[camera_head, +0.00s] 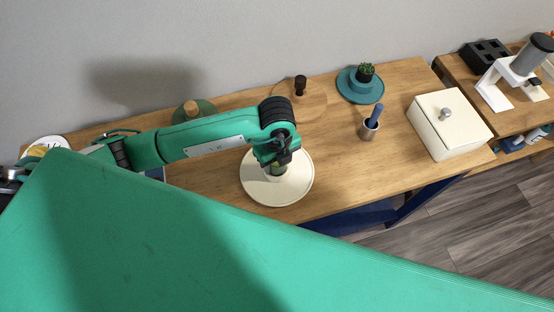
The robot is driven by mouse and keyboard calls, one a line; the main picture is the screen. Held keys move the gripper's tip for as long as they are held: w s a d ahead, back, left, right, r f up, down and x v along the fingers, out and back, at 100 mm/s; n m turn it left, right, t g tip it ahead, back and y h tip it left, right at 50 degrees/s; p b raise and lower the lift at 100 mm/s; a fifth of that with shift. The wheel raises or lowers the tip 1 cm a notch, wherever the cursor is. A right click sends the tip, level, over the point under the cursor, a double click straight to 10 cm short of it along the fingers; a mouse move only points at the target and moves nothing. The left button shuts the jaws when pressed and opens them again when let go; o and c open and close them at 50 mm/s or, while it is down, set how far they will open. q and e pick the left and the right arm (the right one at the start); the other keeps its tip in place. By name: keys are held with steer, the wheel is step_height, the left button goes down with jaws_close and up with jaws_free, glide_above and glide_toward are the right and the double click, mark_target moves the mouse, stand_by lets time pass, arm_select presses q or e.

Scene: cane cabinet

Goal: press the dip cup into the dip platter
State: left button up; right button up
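The dip platter (260,192) is a round cream dish with a raised rim. It lies flat near the front edge of the wooden cabinet top, in the middle of the head view. A small pale cup with green in it, which looks like the dip cup (277,172), is over the platter's middle. I cannot tell whether it is seated in the platter. My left gripper (277,161) points down right at the cup. Its dark fingers partly hide the cup, and I cannot tell whether they grip it. My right gripper is not in view.
A teal dish with a potted plant (366,74), a metal cup with a blue handle (369,129) and a lidded cream box (448,126) stand to the right. A green round item (193,111) is behind my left arm. Clear wood lies right of the platter.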

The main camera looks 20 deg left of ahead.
arm_select(q)
steer(key=o, duration=0.4)
step_height(320, 180, up, 14)
steer(key=b, duration=0.1)
steer(key=shift+b, duration=0.35)
steer(key=shift+f, duration=0.1)
stand_by(0.4)
